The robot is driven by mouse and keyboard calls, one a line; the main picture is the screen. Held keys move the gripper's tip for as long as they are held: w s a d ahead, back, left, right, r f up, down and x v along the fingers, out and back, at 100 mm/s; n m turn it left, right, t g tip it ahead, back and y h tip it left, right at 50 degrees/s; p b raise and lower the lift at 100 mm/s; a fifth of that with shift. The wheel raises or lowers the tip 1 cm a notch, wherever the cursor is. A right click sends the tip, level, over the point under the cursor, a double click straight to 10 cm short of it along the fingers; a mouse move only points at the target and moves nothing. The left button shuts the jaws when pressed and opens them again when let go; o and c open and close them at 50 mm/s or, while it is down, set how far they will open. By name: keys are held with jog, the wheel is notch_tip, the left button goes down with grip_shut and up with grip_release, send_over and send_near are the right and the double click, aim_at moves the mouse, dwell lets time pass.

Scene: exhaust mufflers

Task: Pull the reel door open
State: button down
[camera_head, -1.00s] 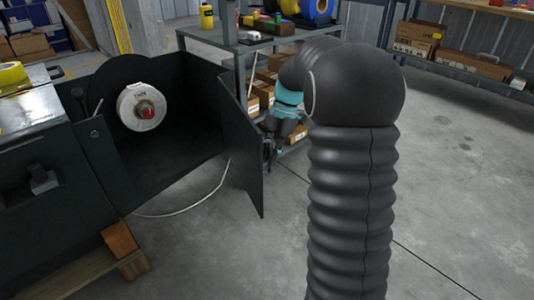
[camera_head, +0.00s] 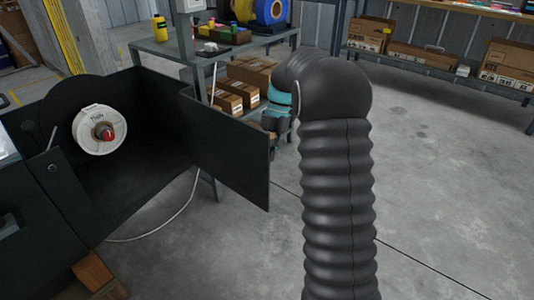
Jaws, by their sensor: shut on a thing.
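The reel door (camera_head: 228,150) is a flat dark panel standing open, swung out to the right of the dark reel cabinet (camera_head: 130,190). Inside the cabinet the white wire reel (camera_head: 99,130) with a red hub is in plain view. My gripper (camera_head: 271,124) is at the door's outer right edge, near its top, shut on the door. Its fingertips are mostly hidden behind the door panel and my dark arm, so the exact hold is not visible.
A grey shelf table (camera_head: 165,47) with bins, a yellow bottle and cardboard boxes (camera_head: 228,96) stands close behind the door. A pale cable (camera_head: 160,228) loops over the floor below. The concrete floor at right (camera_head: 440,180) is clear. More boxes sit on a rack at the back right.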

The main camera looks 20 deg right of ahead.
jog(key=shift+d, duration=0.1)
jog(key=c, duration=1.2)
grip_release()
jog(key=shift+w+d+r, duration=0.15)
jog(key=shift+d+r, duration=0.05)
jog(key=shift+r, duration=0.25)
jog(key=v, duration=1.1)
jog(key=shift+a, duration=0.1)
